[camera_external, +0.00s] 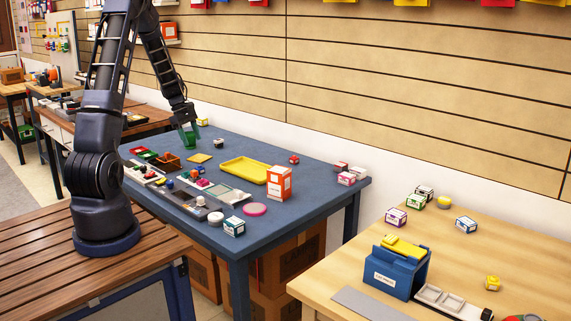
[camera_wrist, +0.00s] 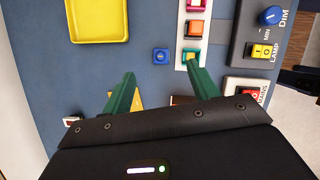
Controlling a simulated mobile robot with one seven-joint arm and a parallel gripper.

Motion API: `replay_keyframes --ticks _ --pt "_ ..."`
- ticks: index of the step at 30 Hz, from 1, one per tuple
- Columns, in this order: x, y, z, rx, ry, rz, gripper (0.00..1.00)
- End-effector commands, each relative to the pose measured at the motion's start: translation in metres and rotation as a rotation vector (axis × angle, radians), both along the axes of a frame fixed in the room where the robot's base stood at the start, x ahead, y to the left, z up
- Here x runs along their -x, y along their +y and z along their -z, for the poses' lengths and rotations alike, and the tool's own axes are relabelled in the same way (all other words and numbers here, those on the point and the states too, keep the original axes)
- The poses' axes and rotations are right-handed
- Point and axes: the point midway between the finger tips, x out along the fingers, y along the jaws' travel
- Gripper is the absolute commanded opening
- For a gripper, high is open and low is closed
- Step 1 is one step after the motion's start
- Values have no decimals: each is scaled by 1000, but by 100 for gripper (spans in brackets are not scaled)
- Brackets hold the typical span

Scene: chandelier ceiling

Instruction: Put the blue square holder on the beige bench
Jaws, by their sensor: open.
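In the external view my gripper (camera_external: 187,135) hangs over the far left part of the blue table. The beige bench (camera_external: 520,252) stands at the lower right, apart from the blue table.
A yellow tray (camera_external: 244,170), an orange-and-white box (camera_external: 279,182) and switch panels (camera_external: 185,198) are on the blue table. The beige bench holds a blue file box (camera_external: 398,273), a grey sheet (camera_external: 368,305) and several small boxes. Its middle right has bare surface.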

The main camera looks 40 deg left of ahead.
Motion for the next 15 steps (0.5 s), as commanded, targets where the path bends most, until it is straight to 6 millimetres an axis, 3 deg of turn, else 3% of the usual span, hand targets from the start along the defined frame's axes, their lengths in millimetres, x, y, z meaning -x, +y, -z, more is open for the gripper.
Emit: replay_keyframes --ticks 6,15 --pt "0 18 24 25 27 -76 60" --pt "-5 5 59 28 29 -81 60"
